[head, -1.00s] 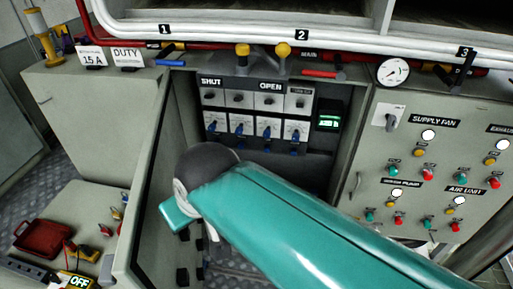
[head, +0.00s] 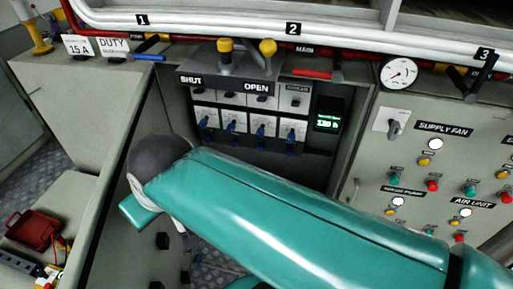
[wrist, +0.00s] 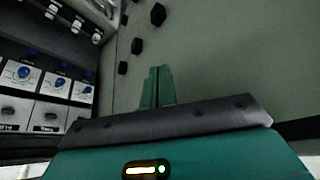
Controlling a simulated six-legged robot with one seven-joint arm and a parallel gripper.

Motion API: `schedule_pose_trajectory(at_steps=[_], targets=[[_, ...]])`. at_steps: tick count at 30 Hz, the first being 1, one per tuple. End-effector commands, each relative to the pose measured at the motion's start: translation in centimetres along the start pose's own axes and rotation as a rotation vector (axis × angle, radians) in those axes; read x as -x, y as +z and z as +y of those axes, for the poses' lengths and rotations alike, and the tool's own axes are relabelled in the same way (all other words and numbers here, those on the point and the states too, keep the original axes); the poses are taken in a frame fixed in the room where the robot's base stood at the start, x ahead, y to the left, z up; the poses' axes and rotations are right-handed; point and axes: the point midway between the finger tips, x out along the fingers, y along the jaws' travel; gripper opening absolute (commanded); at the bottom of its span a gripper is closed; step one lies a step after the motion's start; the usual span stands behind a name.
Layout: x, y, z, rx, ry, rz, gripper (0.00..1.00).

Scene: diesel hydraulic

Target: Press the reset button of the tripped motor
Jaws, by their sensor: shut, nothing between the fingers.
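An open cabinet holds a row of white modules with blue knobs (head: 233,124) under a row of grey switch units (head: 260,98). The modules also show at the left of the wrist view (wrist: 24,74), where some carry round dials. I cannot tell which motor is tripped or which part is its reset button. My gripper (wrist: 158,72) is shut and empty, its fingers pointing toward the grey cabinet door, to the right of the modules and apart from them. In the head view my arm hides the gripper and the cabinet's lower part.
The open cabinet door (wrist: 220,55) carries several black knobs (wrist: 137,46). A small lit display (head: 328,122) is right of the modules. Yellow-topped levers (head: 267,50) stand above. A panel with coloured buttons (head: 432,186) is at right, a red toolbox (head: 35,230) lower left.

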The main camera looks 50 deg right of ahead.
Motion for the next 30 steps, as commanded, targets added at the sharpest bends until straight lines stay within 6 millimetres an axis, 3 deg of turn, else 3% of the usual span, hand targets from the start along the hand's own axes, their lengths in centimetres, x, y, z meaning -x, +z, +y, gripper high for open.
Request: schedule_pose_trajectory(at_steps=[9, 14, 17, 22, 26, 30], targets=[[-0.1, 0.0, 0.1, -0.004, 0.003, 0.0, 0.0], [-1.8, -1.1, 1.7, -0.094, 0.058, 0.011, 0.0], [-4.0, -2.4, 4.2, -0.209, 0.123, 0.032, 0.0], [-8.9, -4.1, 10.5, -0.451, 0.231, 0.094, 0.0], [-12.9, -4.1, 15.8, -0.646, 0.278, 0.153, 0.0], [-17.0, -2.9, 21.2, -0.862, 0.283, 0.224, 0.0]])
